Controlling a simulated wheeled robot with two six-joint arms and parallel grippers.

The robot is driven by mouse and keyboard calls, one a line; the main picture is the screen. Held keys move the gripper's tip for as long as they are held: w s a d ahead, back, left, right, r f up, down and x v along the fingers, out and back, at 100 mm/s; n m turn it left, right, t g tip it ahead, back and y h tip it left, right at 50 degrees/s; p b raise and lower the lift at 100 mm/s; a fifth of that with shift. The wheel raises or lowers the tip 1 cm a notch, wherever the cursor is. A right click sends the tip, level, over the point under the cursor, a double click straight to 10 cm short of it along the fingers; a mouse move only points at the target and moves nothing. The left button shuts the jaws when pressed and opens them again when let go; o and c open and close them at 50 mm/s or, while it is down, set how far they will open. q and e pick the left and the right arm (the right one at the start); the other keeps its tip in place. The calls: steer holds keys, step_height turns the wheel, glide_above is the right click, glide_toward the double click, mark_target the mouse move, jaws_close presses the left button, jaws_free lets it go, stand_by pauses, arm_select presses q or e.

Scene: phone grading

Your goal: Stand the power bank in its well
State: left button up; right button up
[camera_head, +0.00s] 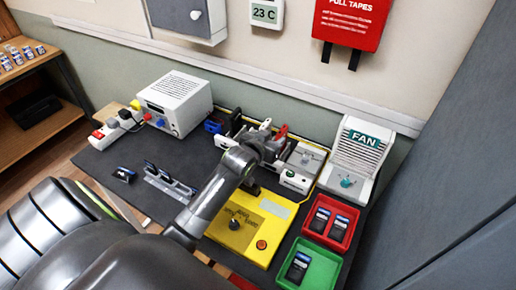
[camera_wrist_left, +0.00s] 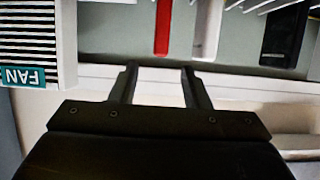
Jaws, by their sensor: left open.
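My left gripper (camera_head: 266,140) is over the back of the bench. In the left wrist view its two fingers (camera_wrist_left: 158,80) are apart with nothing between them. Beyond the fingertips are a red upright piece (camera_wrist_left: 163,28), a white one (camera_wrist_left: 207,30) and a black one (camera_wrist_left: 283,35). I cannot tell which thing, if any of these, is the power bank, nor make out its well. The gripper and forearm hide part of this area in the head view. My right gripper is not in view.
A yellow box with a knob (camera_head: 236,235) lies in front. A fan unit (camera_head: 352,155), a red tray (camera_head: 345,238) and a green tray (camera_head: 335,267) are at right. A white power supply (camera_head: 176,98) stands at left. The dark mat (camera_head: 110,155) has free room at left.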

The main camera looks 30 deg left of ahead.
arm_select(q)
steer(key=v, duration=0.9)
steer(key=shift+b, duration=0.35)
steer(key=shift+s, duration=0.1)
